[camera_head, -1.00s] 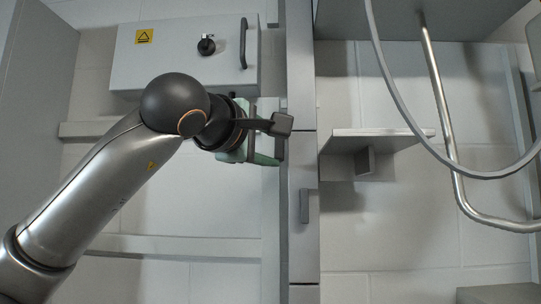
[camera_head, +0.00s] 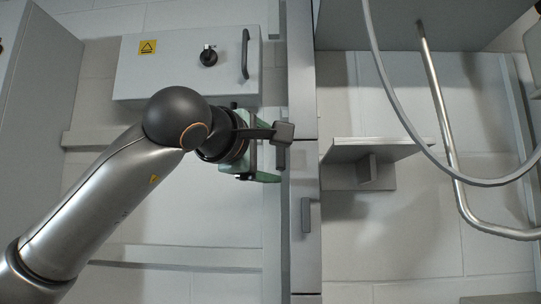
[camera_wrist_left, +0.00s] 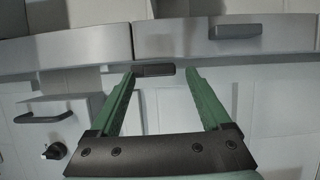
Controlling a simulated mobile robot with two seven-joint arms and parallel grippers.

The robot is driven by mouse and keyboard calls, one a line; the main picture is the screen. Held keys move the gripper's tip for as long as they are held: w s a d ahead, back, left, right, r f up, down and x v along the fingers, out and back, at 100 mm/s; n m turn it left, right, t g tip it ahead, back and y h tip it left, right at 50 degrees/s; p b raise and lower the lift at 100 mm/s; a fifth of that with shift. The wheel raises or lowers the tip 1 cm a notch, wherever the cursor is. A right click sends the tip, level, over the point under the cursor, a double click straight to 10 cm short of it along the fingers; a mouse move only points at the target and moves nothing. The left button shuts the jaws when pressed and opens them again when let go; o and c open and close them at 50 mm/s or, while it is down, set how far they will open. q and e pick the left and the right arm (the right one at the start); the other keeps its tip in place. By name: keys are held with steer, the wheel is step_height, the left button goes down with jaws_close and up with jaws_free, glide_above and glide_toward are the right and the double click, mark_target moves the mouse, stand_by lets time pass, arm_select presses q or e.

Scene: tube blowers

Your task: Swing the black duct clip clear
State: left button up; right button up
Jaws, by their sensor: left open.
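A dark bar, which I take for the black duct clip (camera_wrist_left: 155,70), shows in the left wrist view at the near edge of a long grey duct (camera_wrist_left: 90,44). In the head view a dark piece at the duct's left edge (camera_head: 281,160) appears to be this clip, partly hidden by my wrist camera. My left gripper (camera_wrist_left: 160,76) has green fingers, spread apart. The clip lies between or just beyond their tips; I cannot tell whether either finger touches it. In the head view the left gripper (camera_head: 268,158) reaches the duct from the left. My right gripper is out of view.
A second grey bar (camera_head: 306,214) sits lower on the duct. A box (camera_head: 180,80) with a black knob (camera_head: 208,56) and handle (camera_head: 245,54) is at upper left. A shelf bracket (camera_head: 372,150), grey hose (camera_head: 395,105) and metal pipe (camera_head: 440,110) are right of the duct.

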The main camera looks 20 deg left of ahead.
arm_select(q)
steer(key=s+a+b, duration=0.1)
steer(key=s, duration=1.1)
steer(key=shift+s+a+b, duration=0.2)
steer(key=shift+s+b, duration=0.05)
steer(key=shift+b, duration=0.05)
